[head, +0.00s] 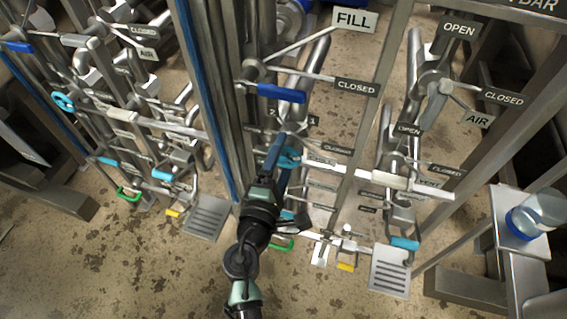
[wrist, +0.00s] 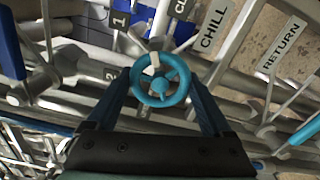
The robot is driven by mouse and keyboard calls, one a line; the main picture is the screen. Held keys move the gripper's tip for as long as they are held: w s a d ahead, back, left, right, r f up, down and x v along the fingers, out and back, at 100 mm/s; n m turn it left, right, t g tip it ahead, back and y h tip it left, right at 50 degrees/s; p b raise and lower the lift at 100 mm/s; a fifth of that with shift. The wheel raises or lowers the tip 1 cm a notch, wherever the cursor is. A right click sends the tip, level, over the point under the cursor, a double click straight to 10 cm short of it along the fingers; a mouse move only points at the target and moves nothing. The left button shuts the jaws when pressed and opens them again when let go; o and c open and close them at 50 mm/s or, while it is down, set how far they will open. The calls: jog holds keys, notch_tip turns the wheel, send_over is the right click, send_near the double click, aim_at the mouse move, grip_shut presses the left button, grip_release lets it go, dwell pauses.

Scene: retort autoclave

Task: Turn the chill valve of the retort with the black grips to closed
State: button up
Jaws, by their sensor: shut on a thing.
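A light-blue handwheel with spokes and a pale mark near its hub shows in the wrist view (wrist: 160,97), beside the CHILL label (wrist: 213,25). In the head view the wheel (head: 291,157) is partly hidden by my gripper (head: 281,153). The two dark-blue fingers, also in the wrist view (wrist: 159,80), lie on opposite sides of the wheel's rim and are shut on it. The stem behind the wheel is mostly hidden. I cannot make out black grips; the large lever above the wheel has a dark-blue grip (head: 281,93).
Pipes and levers with CLOSED labels (head: 357,87) crowd around my gripper. A steel post (head: 367,95) stands to its right. Another valve rack with a light-blue wheel (head: 63,101) is at left. A water bottle (head: 536,215) stands on a stand (head: 508,235) at right. Bare floor lies lower left.

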jog(key=m+b, duration=0.4)
jog(key=m, duration=0.1)
jog(key=shift+m, duration=0.3)
dwell(0.4)
jog(key=o, duration=1.1)
jog(key=shift+o, duration=0.2)
jog(key=shift+s, duration=0.1)
jog(key=v, duration=1.3)
